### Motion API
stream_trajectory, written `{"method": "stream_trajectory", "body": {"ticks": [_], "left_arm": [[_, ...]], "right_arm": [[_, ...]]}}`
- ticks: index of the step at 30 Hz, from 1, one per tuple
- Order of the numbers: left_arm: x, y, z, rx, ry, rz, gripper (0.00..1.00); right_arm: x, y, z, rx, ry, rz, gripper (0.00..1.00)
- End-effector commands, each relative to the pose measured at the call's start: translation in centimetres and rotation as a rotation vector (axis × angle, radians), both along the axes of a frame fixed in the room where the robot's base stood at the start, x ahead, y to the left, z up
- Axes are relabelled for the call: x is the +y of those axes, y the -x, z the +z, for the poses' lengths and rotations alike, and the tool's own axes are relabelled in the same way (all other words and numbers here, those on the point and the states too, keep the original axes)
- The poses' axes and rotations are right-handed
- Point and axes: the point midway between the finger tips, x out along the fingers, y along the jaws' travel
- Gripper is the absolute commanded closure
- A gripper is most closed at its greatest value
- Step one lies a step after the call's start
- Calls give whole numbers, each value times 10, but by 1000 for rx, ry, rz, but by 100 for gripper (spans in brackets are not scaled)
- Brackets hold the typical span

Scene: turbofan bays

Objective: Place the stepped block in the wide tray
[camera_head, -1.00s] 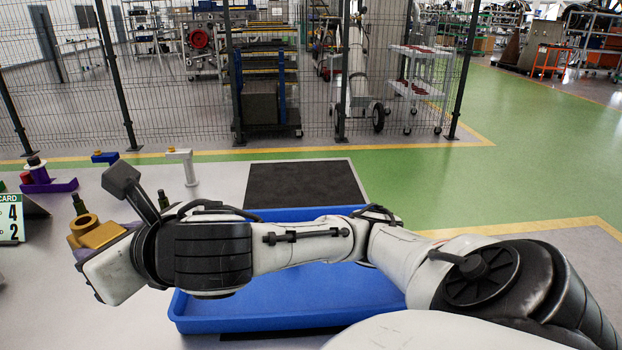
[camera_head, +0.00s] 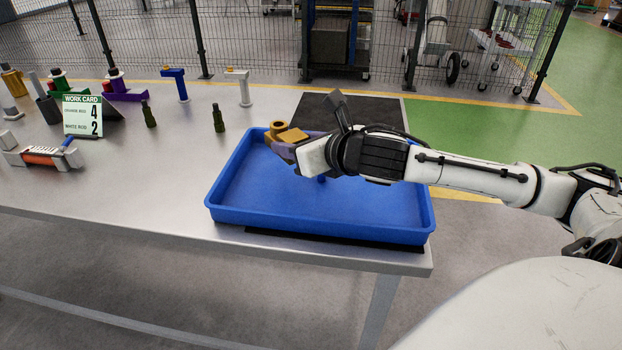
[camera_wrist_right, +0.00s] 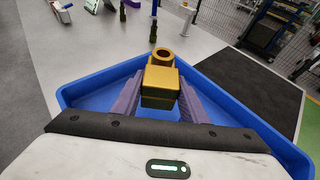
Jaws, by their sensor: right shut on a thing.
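The gold stepped block (camera_head: 294,135), with a hollow round boss at one end, is held in my right gripper (camera_head: 286,142). In the right wrist view the block (camera_wrist_right: 160,84) sits between the two purple-grey fingers (camera_wrist_right: 160,100), with the boss pointing away from the palm. The wide blue tray (camera_head: 320,219) lies on the table. The block is above the tray's far left part, near the back rim, and seems clear of it. The tray rim (camera_wrist_right: 80,85) also shows around the gripper in the right wrist view. My left gripper is out of view.
A dark mat (camera_head: 365,109) lies behind the tray. A white post part (camera_head: 238,88), a blue one (camera_head: 176,84) and dark green bottle-like pieces (camera_head: 218,118) stand to the left. A work card (camera_head: 83,116) stands farther left. The tray's floor looks empty where visible.

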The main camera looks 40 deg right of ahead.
Motion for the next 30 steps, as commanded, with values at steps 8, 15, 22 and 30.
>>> {"method": "stream_trajectory", "body": {"ticks": [8,15,22,30], "left_arm": [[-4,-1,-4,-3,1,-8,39],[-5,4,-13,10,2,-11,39],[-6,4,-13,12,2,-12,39],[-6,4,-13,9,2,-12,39]], "right_arm": [[1,0,-40,-4,0,1,94],[1,0,-69,0,-4,0,94],[1,0,-77,-5,1,1,94],[1,0,-82,0,0,0,54]]}}
